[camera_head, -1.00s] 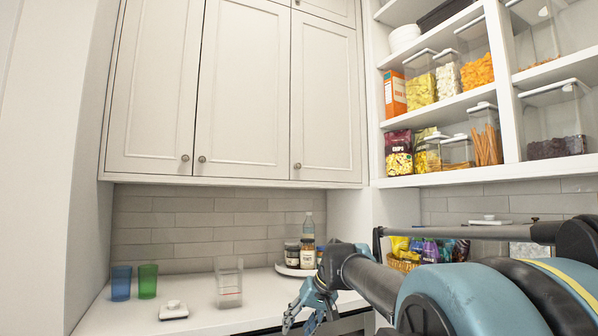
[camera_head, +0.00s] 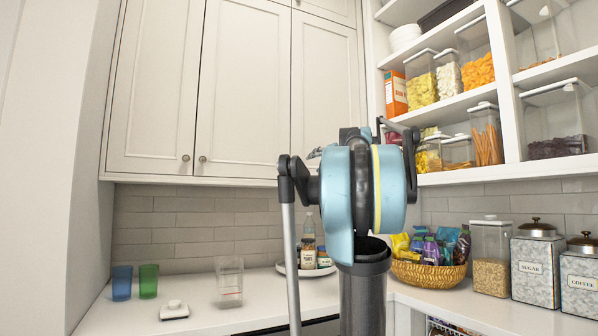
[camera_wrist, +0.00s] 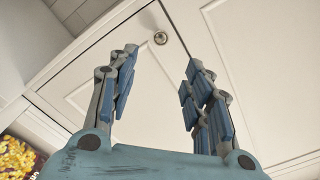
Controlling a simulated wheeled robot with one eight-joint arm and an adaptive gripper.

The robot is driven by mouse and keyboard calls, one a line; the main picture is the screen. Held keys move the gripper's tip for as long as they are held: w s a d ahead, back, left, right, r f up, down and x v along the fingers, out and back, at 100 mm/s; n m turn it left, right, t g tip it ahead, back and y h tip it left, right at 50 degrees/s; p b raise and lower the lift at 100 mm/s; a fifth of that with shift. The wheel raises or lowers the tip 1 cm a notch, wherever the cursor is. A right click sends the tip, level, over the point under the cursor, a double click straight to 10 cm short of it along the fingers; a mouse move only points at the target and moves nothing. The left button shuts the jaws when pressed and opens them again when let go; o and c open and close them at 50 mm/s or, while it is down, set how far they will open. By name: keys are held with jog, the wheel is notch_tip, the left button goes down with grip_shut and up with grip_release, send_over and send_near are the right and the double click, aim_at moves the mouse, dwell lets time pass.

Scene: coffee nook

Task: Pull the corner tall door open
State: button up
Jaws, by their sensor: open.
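The corner tall door (camera_head: 325,75) is the rightmost white panelled upper door, beside the open shelves, and it is shut. My arm hides its lower part and knob in the head view. The wrist view shows the door (camera_wrist: 152,100) with its round metal knob (camera_wrist: 160,38) by the seam to the neighbouring door. My gripper (camera_wrist: 162,62) is open and empty, with its blue-padded fingers on either side of the knob in that picture. The knob appears beyond the fingertips, apart from them. In the head view the gripper is mostly hidden behind my arm.
Open shelves (camera_head: 450,108) with food containers stand right of the door. On the counter (camera_head: 110,318) below are blue and green cups (camera_head: 122,283), a clear container (camera_head: 229,282), a tray of jars (camera_head: 290,270) and a snack basket (camera_head: 430,275). Two other upper doors (camera_head: 240,90) are shut.

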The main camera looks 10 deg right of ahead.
aim_at(299, 166)
jog(key=x, duration=1.6)
jog(key=shift+f, duration=0.15)
